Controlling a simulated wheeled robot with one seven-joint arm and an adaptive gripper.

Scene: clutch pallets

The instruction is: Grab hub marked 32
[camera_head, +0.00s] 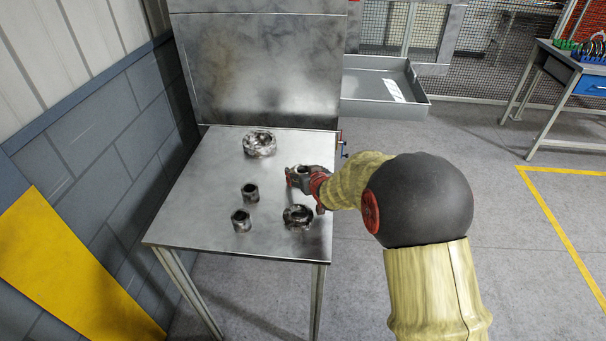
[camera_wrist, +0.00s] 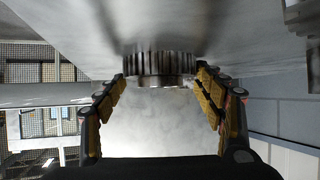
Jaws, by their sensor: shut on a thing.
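My gripper (camera_head: 304,182) is over the right side of the metal table, shut on a small dark metal hub (camera_head: 301,171). In the wrist view, the gripper's padded fingers (camera_wrist: 161,76) stand on either side of the hub, which shows a toothed rim (camera_wrist: 160,63). I cannot read a 32 or any other marking on it. The fingers partly cover the hub in the head view. I cannot tell whether it touches the tabletop.
On the table (camera_head: 190,205) stand two small hubs (camera_head: 250,192) (camera_head: 240,220), a large ring part (camera_head: 259,144) at the back and another ring part (camera_head: 298,217) at the front right. A grey tray (camera_head: 385,103) is behind to the right. The table's left side is clear.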

